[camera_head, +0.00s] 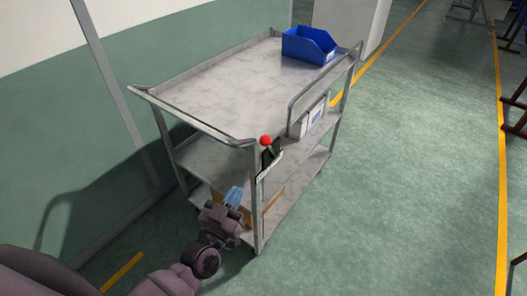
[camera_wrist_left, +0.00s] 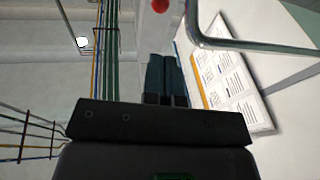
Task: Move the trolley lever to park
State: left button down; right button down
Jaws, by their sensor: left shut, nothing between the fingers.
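The metal trolley (camera_head: 215,95) stands beside the green wall, with a flat top and lower shelves. Its lever ends in a red ball knob (camera_head: 265,141) at the near right corner post, above a dark plate (camera_head: 270,158). In the left wrist view the red knob (camera_wrist_left: 160,5) is cut off by the top edge, just beyond the fingertips. My left gripper (camera_head: 234,196) is shut and empty, below the knob and close to the near post; its shut fingers (camera_wrist_left: 165,75) also show in the left wrist view. My right gripper is not in view.
A blue bin (camera_head: 309,45) sits at the far end of the trolley top. A bent metal handle (camera_wrist_left: 250,45) passes near my fingers.

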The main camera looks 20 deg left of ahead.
aim_at(263, 145)
pick_arm(q)
jog(key=p+x, duration=0.1)
jog(key=x, duration=1.2)
jog(key=shift+w+r, duration=0.1)
jog(key=shift+w, duration=0.3)
jog(key=shift+w+d, duration=0.1)
jog(key=shift+w, duration=0.15)
